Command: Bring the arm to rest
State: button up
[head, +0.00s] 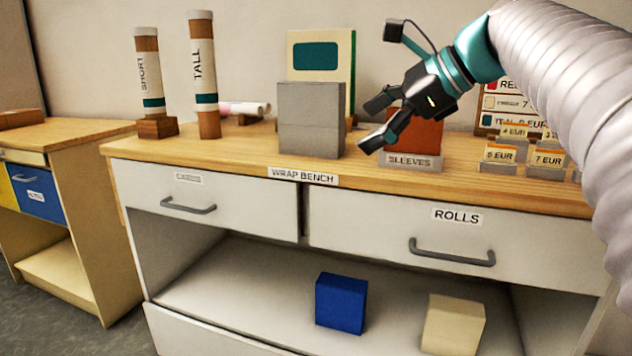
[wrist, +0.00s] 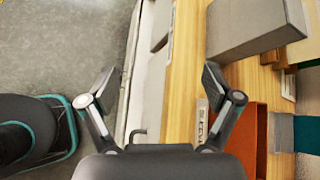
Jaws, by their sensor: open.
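My gripper (head: 372,124) is open and empty in the head view, held above the wrap bench (head: 232,160) near its front edge. In the wrist view its two fingers (wrist: 162,80) are spread wide, with nothing between them. Below and behind it stands an orange-brown block in the holder labelled SLEEVES (head: 411,162), partly hidden by my gripper. A grey box (head: 311,120) stands just left of my gripper, apart from it in the head view. My arm comes in from the upper right.
Tubes marked SHORT (head: 150,75) and TALL (head: 203,80) stand upright at the bench's left. Price cards (head: 547,158) stand at the right. Both drawers, including ROLLS (head: 450,235), look shut. A blue box (head: 340,302) and cream box (head: 453,325) sit on the lower shelf.

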jog(key=s+d+f+n+h, duration=0.2)
jog(key=s+f+n, duration=0.4)
jog(key=f, duration=0.5)
jog(key=s+d+f+n+h, duration=0.2)
jog(key=s+f+n+h, duration=0.2)
jog(key=f, duration=0.7)
jog(key=s+d+f+n+h, duration=0.3)
jog(key=s+f+n, duration=0.5)
jog(key=s+f, duration=0.3)
jog(key=shift+p, duration=0.3)
jog(key=shift+d, duration=0.1)
